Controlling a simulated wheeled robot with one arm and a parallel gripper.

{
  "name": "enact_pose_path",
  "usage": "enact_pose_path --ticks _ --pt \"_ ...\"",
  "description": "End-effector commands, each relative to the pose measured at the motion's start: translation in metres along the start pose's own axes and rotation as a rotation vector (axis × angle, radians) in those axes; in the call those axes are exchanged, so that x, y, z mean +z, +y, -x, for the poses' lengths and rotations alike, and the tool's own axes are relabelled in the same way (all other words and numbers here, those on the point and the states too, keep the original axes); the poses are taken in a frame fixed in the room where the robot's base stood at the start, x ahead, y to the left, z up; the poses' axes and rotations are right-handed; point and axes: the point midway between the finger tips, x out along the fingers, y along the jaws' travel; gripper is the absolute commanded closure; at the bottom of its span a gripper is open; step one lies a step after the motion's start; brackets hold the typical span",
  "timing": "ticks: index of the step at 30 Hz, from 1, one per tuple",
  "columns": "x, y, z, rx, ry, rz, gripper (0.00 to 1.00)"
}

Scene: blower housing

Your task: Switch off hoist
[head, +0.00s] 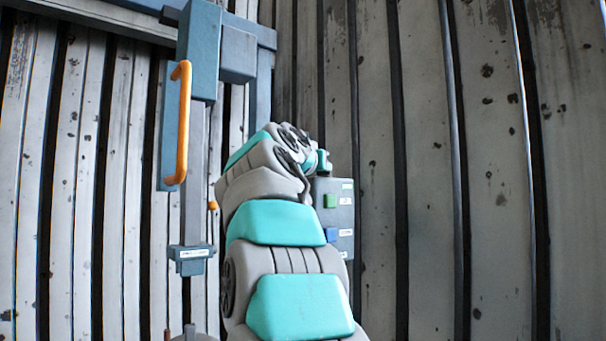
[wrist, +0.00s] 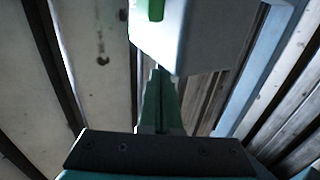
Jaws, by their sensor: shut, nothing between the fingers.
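A grey control box (head: 344,190) is mounted right of my arm in the head view. It has a green button (head: 330,201) and a blue button (head: 332,235), each beside a pale label. My arm covers its left and lower parts. The box (wrist: 190,40) also fills the top middle of the wrist view, with a green button (wrist: 156,9) on its face. My gripper (wrist: 160,78) is shut and empty, its fingertips by the lower edge of the box. I cannot tell whether they touch.
A blue frame (head: 238,55) with a long orange handle (head: 180,125) stands left of the box. A small labelled blue block (head: 191,258) sits low on its post. Ribbed, stained metal walls (head: 500,180) surround everything. The space right of the box is clear.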

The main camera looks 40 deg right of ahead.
Motion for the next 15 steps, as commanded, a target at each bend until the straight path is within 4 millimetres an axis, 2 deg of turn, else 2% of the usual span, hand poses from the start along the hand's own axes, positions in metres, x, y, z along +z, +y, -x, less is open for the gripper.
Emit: enact_pose_path --ticks 1,5,15 --pt "-0.001 0.010 -0.002 -0.038 -0.003 -0.006 1.00" --pt "-0.004 0.018 -0.006 -0.153 -0.003 -0.005 1.00" --pt "-0.006 0.025 -0.012 -0.420 -0.003 -0.005 1.00"
